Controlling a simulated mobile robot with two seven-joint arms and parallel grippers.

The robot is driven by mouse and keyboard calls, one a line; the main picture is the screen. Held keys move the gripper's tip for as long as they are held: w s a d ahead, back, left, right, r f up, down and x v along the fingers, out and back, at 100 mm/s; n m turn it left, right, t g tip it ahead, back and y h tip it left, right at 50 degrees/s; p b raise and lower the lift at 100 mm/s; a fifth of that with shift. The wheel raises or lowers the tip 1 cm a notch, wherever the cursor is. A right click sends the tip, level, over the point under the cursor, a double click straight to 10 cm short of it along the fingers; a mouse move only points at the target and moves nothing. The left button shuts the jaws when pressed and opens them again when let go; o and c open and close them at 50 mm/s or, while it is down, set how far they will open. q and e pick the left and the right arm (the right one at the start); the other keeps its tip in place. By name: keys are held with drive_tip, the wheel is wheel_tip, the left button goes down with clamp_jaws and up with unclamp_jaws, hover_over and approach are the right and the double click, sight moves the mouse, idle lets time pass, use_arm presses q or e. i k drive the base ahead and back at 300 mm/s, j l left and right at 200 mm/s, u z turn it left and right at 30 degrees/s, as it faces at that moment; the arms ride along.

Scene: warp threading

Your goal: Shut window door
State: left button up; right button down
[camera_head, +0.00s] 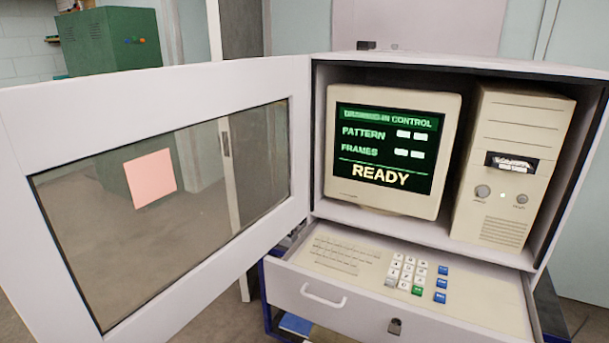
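The window door (60,130) is a white frame around a clear pane, with a pink paper square (150,178) on the pane. It stands wide open, swung out to the left from the left edge of the white cabinet (420,60). Inside the cabinet are a beige monitor (345,195) with a green "READY" screen and a beige computer tower (510,110). Neither of my grippers shows in the head view.
A green box (110,40) stands at the back left.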

sight(44, 127)
drive_tip(key=j+z, duration=0.1)
drive_tip(key=z, duration=0.3)
drive_tip(key=j+z, duration=0.15)
drive_tip(key=z, duration=0.25)
drive_tip(key=j+z, duration=0.15)
drive_tip(key=j, duration=0.4)
drive_tip(key=j+z, duration=0.15)
drive_tip(key=j, duration=0.4)
drive_tip(key=k+j+z, duration=0.2)
drive_tip(key=j, duration=0.35)
drive_tip(key=j+z, duration=0.15)
drive_tip(key=j, duration=0.4)
